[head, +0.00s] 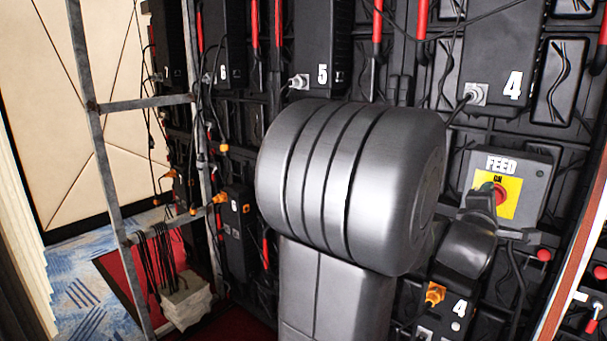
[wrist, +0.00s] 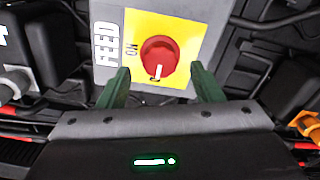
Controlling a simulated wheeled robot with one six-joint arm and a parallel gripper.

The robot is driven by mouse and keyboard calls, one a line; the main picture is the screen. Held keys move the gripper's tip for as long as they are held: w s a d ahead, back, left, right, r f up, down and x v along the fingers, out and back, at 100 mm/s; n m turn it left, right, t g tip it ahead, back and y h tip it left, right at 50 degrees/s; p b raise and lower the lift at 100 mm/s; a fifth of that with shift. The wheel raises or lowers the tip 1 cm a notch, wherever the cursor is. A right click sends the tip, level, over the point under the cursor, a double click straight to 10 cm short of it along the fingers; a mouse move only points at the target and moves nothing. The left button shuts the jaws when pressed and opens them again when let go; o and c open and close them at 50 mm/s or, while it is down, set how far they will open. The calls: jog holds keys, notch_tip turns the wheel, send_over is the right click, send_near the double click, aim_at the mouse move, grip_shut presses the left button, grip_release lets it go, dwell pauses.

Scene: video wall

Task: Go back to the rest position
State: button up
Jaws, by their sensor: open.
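My gripper (wrist: 160,85) is open in the wrist view, with its two green fingers apart, one on each side below the red knob (wrist: 159,57). The knob sits on a yellow plate on the grey FEED box (wrist: 104,66), and a white mark on it points down in this view. I cannot tell whether the fingers touch the plate. In the head view the FEED box (head: 541,185) is at the right, with its red knob (head: 497,193) partly covered by my arm. My large grey arm links fill the middle of that view and hide the fingers.
Black wall units numbered 5 (head: 322,45) and 4 (head: 500,50) hang above, with loose cables around them. A metal ladder frame (head: 100,150) stands at the left beside a stack of white blocks (head: 186,300). Blue patterned carpet (head: 85,285) lies open at the far left.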

jog(key=shift+w+d+m+p, duration=0.45)
jog(key=shift+m+p, duration=0.2)
jog(key=shift+m, duration=2)
jog(key=shift+w+d+m+p, duration=0.4)
jog(key=shift+m+p, duration=0.2)
jog(key=shift+m, duration=2.1)
jog(key=shift+w+d+m+p, duration=0.35)
jog(key=shift+w+m+p, duration=0.25)
jog(key=shift+m, duration=2.05)
jog(key=shift+s, duration=0.1)
